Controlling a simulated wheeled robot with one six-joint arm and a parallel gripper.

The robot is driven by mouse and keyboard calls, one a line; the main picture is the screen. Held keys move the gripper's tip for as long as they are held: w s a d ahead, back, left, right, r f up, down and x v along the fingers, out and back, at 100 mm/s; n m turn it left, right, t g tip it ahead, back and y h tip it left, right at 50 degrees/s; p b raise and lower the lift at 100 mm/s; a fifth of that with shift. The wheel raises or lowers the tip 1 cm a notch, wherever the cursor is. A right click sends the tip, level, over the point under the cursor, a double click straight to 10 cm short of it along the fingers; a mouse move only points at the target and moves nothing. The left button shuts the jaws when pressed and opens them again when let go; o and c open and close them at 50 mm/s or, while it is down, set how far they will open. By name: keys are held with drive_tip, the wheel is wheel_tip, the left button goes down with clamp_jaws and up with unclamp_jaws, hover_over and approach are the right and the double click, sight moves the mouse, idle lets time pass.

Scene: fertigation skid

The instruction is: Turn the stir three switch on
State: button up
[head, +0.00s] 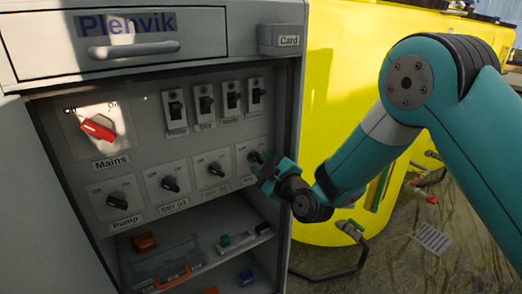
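A row of black rotary switches runs along the lower part of the grey cabinet panel. The labels I can make out are Pump (117,200) at the left and what looks like Stir 01 (170,184) beside it. Another rotary switch (216,169) follows, its label too small to read surely. The rightmost rotary switch (254,157) has its label partly hidden by my gripper, so I cannot confirm it is stir three. My gripper (268,172) is right at this rightmost switch, overlapping its lower right side. Whether its fingers touch or grip the knob cannot be told.
A red Mains switch (98,127) sits upper left, with several black toggle breakers (205,103) beside it. The open cabinet door (45,215) stands left. A shelf below holds a clear box (165,268) and small parts. A yellow tank (335,90) stands close on the right.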

drive_tip(key=shift+x, duration=0.85)
clamp_jaws()
